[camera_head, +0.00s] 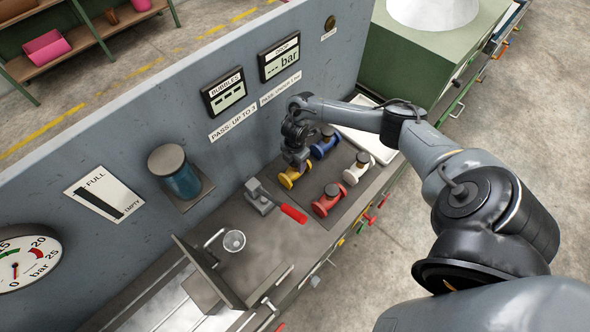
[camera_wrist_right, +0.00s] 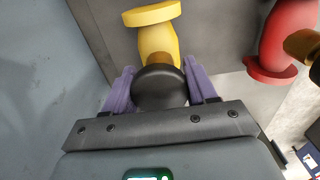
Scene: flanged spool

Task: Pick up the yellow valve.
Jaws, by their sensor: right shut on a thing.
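The yellow valve (camera_head: 288,180) is at the left of the valve group on the dark mat of the bench, next to the grey wall. My right gripper (camera_head: 297,158) is directly over it, reaching down from above. In the right wrist view the yellow valve (camera_wrist_right: 156,38) has a round black knob (camera_wrist_right: 160,88). The purple fingers of my right gripper (camera_wrist_right: 160,92) are shut on that knob, one on each side. I cannot tell whether the valve touches the mat. My left gripper is not in view.
Close by are a blue valve (camera_head: 325,148), a white valve (camera_head: 357,170) and a red valve (camera_head: 327,201), also in the wrist view (camera_wrist_right: 284,38). A red-handled clamp (camera_head: 270,199) sits left of them. The grey panel wall (camera_head: 238,130) rises close behind.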

